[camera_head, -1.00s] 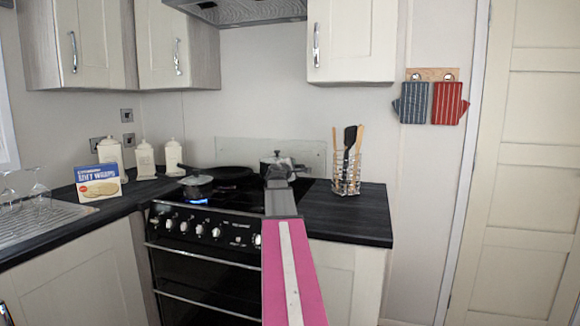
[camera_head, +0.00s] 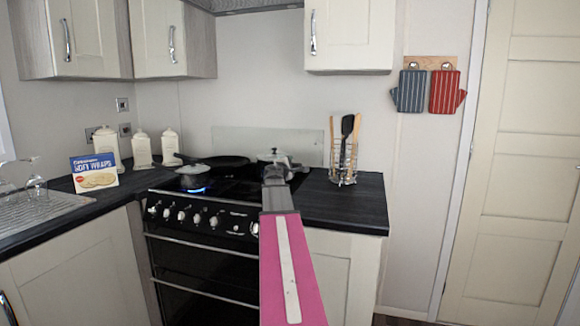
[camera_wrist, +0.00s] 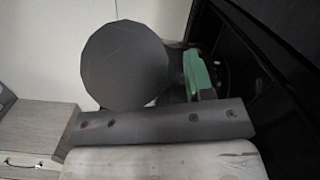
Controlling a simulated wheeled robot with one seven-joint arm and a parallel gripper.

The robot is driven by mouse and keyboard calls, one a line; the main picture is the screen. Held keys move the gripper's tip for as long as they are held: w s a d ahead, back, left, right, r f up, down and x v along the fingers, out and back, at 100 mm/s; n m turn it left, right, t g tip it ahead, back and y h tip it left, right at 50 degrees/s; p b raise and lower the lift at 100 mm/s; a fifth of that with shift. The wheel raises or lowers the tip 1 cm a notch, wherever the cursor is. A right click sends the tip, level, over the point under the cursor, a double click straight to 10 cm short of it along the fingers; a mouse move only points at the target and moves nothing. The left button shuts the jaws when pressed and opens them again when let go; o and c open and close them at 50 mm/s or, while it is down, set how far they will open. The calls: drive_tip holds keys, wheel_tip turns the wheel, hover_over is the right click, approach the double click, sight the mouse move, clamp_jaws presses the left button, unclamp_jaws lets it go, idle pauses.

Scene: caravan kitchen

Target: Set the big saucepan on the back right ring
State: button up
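A grey lidded saucepan (camera_head: 268,158) shows at the back right of the black hob (camera_head: 232,186), partly hidden behind my gripper (camera_head: 277,173). My gripper is right at its near side, and a dark handle-like part sticks out to the right. I cannot tell whether the pan rests on the ring or is just above it, or whether the fingers hold it. A smaller light-lidded pan (camera_head: 195,169) stands at the front left, with a blue flame beneath. In the wrist view a large grey disc and a green part (camera_wrist: 197,75) fill the middle; the fingertips are not clear.
A black frying pan (camera_head: 228,161) is at the back left of the hob. A wire utensil holder (camera_head: 343,165) stands on the worktop to the right. A wraps box (camera_head: 95,173) and white canisters (camera_head: 141,150) stand to the left. The right worktop's front (camera_head: 345,210) is clear.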

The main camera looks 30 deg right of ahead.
drive_tip(key=shift+s+a+r, duration=0.1)
drive_tip(key=v, duration=1.1)
drive_tip(key=shift+s+a, duration=0.25)
drive_tip(key=shift+a, duration=0.05)
idle(1.0)
